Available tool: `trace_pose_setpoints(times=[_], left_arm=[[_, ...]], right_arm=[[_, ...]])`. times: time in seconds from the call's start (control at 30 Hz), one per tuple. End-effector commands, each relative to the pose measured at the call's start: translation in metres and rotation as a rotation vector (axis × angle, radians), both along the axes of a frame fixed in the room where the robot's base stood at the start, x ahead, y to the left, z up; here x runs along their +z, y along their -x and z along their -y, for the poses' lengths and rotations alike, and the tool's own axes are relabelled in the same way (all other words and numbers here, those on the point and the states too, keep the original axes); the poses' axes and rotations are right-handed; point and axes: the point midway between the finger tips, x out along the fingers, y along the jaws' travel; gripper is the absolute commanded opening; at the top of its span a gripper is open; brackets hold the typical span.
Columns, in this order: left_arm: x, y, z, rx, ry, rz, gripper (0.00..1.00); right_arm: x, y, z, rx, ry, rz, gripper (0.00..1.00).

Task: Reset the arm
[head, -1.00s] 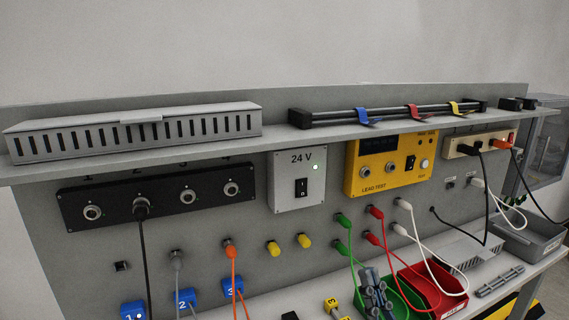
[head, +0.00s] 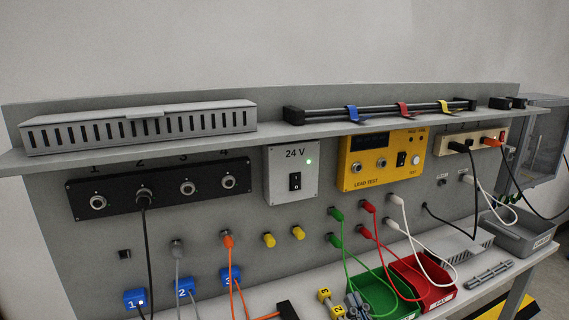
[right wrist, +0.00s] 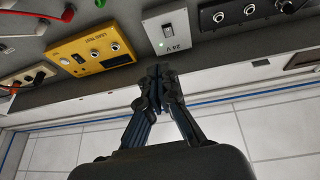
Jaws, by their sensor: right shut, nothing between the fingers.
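My left gripper is not in view.
The grey panel carries a black socket strip (head: 160,188), the 24 V box (head: 291,172) and a yellow lead tester (head: 381,160). Leads hang below them. A green bin (head: 402,299), red bin (head: 436,297) and grey tray (head: 520,238) stand on the bench.

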Motion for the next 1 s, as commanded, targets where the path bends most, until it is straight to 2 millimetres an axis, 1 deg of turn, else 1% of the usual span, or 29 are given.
trace_pose_setpoints(times=[0.1, 0.17, 0.2, 0.27, 0.3, 0.37, 0.4, 0.5, 0.6, 0.7, 0.9, 0.97, 1.0], left_arm=[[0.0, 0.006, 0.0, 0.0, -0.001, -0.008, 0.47], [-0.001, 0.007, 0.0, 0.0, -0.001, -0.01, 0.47], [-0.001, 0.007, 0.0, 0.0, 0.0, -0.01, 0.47], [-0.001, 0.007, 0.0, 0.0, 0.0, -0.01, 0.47], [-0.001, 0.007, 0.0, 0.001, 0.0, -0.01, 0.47], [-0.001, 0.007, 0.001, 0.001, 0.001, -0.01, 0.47], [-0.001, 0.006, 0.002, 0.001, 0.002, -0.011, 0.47], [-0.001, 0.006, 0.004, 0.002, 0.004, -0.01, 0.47], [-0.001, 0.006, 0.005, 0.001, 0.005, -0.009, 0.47], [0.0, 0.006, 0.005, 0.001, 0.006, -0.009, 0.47], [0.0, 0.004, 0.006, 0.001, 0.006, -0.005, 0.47], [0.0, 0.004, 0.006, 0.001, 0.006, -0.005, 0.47], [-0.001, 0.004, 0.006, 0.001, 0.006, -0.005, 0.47]], right_arm=[[-0.037, 0.002, 0.001, -0.02, 0.059, -0.184, 0.0], [-0.062, 0.007, 0.004, -0.033, 0.098, -0.307, 0.0], [-0.08, 0.012, 0.006, -0.042, 0.126, -0.395, 0.0], [-0.108, 0.024, 0.011, -0.057, 0.17, -0.534, 0.0], [-0.127, 0.035, 0.015, -0.065, 0.197, -0.627, 0.0], [-0.152, 0.054, 0.022, -0.078, 0.238, -0.765, 0.0], [-0.168, 0.068, 0.026, -0.086, 0.265, -0.854, 0.0], [-0.197, 0.103, 0.038, -0.102, 0.316, -1.045, 0.0], [-0.217, 0.136, 0.048, -0.115, 0.357, -1.199, 0.0], [-0.23, 0.166, 0.057, -0.123, 0.388, -1.327, 0.0], [-0.245, 0.221, 0.071, -0.136, 0.438, -1.546, 0.0], [-0.247, 0.238, 0.075, -0.141, 0.451, -1.607, 0.0], [-0.257, 0.237, 0.075, -0.14, 0.455, -1.621, 0.0]])
